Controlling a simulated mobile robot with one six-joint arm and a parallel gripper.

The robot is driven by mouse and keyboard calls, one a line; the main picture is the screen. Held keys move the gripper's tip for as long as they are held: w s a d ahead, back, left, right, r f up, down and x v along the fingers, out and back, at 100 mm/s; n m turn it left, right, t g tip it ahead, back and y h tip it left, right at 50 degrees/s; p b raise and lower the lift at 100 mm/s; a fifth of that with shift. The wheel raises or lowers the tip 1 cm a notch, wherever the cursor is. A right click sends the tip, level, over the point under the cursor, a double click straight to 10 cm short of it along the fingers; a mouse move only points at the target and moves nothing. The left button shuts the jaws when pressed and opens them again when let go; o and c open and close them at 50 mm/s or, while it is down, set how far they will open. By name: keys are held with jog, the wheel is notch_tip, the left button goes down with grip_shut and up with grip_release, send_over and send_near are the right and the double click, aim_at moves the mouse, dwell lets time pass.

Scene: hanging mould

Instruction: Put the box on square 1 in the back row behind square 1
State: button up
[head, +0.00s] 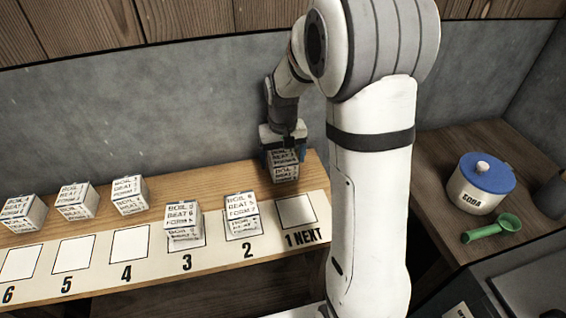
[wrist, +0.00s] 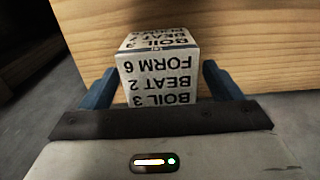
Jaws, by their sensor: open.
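A white box (head: 285,172) with black print stands on the wooden shelf in the back row, behind square 1. Square 1 (head: 296,210), marked "1 NEXT", is bare. My gripper (head: 283,153) is at this box from above and behind. In the wrist view the box (wrist: 160,83) sits between my open blue fingers (wrist: 161,88), with a visible gap on the right side; contact on the left is hard to tell. The lower part of the box is partly hidden by the gripper body in the wrist view.
Boxes stand on square 2 (head: 241,210) and square 3 (head: 183,217). Three more stand in the back row behind squares 4 (head: 129,195), 5 (head: 76,200) and 6 (head: 24,213), whose squares are bare. A soda pot (head: 481,187) and green scoop (head: 490,229) are at right.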

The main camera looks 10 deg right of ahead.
aim_at(283, 157)
notch_tip(283, 157, up, 8)
jog(key=shift+r+p, duration=0.15)
jog(key=shift+p, duration=0.2)
jog(key=shift+r, duration=0.35)
jog(key=shift+s+r, duration=0.25)
jog(key=s+r+t, duration=0.1)
jog(key=s+t, duration=0.1)
jog(key=s, duration=1.8)
jog(key=shift+s+r, duration=0.15)
jog(key=shift+s, duration=0.05)
jog(key=shift+d+r, duration=0.1)
jog(key=shift+t, duration=0.3)
jog(key=p+v, duration=0.4)
jog(key=v, duration=0.1)
jog(key=shift+w+r+p, duration=0.1)
jog(key=shift+w+p, duration=0.3)
